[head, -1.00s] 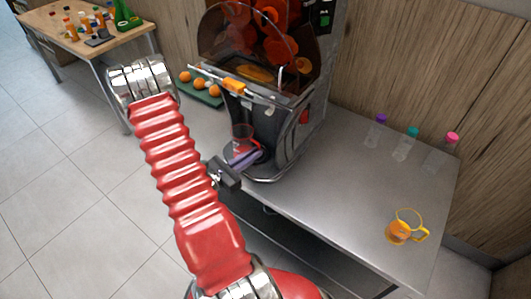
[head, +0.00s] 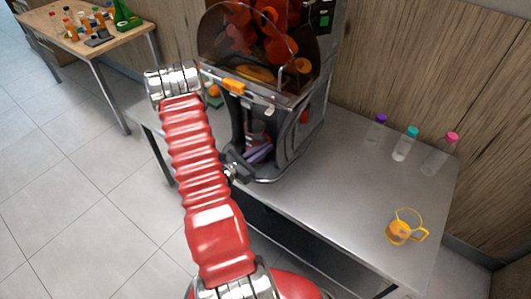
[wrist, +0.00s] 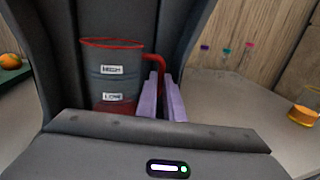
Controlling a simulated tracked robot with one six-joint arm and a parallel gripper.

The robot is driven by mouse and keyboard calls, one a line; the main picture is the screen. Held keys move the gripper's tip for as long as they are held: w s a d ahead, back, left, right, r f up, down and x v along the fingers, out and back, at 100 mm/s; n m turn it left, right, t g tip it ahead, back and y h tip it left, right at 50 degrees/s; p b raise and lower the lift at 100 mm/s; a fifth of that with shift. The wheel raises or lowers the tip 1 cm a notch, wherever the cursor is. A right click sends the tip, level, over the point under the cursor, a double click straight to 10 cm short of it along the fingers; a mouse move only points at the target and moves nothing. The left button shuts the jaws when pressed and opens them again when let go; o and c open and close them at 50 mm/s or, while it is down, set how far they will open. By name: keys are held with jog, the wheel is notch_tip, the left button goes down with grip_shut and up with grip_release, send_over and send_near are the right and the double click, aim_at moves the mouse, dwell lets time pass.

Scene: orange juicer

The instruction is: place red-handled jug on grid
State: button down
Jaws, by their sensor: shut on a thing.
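The red-handled jug (wrist: 112,78) is clear with a red rim, HIGH and LOW labels and some red at its bottom. It looks upright in the wrist view, inside the dark bay of the juicer (head: 290,120). In the head view the jug (head: 257,138) shows only partly, low in the juicer's front opening. My gripper (wrist: 163,98) has lavender fingers shut on the jug's red handle. It also shows in the head view (head: 260,153). The grid under the jug is hidden, so I cannot tell whether the jug touches it.
Three bottles with purple, teal (head: 405,145) and pink caps stand at the back. A wooden table (head: 75,40) with bottles is far left.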

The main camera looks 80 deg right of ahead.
jog(key=shift+f, duration=1.35)
jog(key=shift+d+f, duration=0.2)
jog(key=shift+f, duration=0.4)
jog(key=shift+s, duration=0.1)
jog(key=c, duration=1.9)
grip_release()
jog(key=shift+a, duration=0.1)
jog(key=v, duration=1.2)
